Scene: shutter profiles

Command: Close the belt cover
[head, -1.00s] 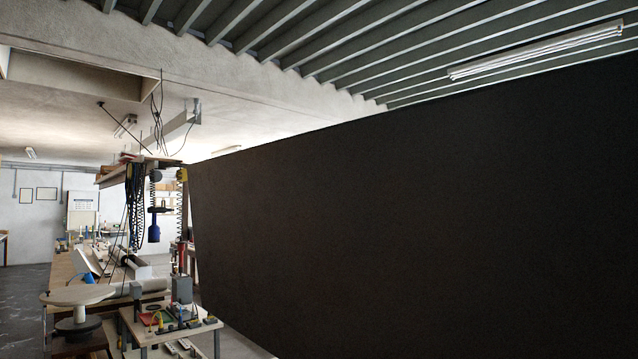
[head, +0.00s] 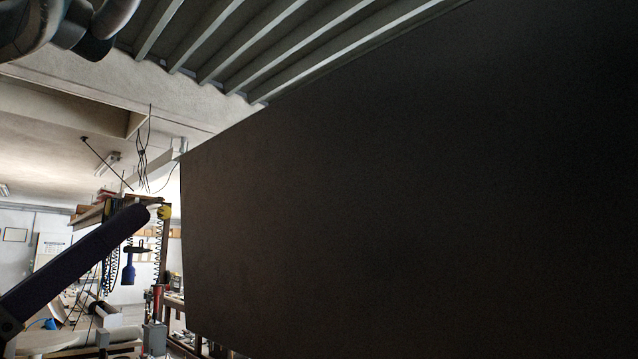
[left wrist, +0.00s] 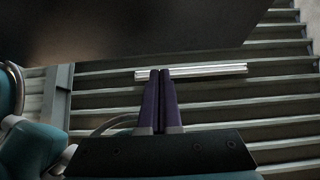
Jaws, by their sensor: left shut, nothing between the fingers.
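A large, flat, dark panel (head: 400,200), which looks like the belt cover, fills most of the head view from the centre to the right edge. Its left edge stands nearly upright and its top edge slopes up to the right. My left gripper (head: 146,212) comes in at the lower left, with its dark purple fingers pointing up and right. In the left wrist view the fingers (left wrist: 161,72) are shut with nothing between them. A dark surface (left wrist: 130,28), probably the same panel, crosses the top of that view close by. Any hinge or belt is hidden. My right gripper is not in view.
A blue tool (head: 128,272) and coiled hoses hang beyond the panel's left edge. Cluttered workbenches stand below them. A ceiling lamp (left wrist: 190,72) shows in the left wrist view. The visible open space is left of the panel.

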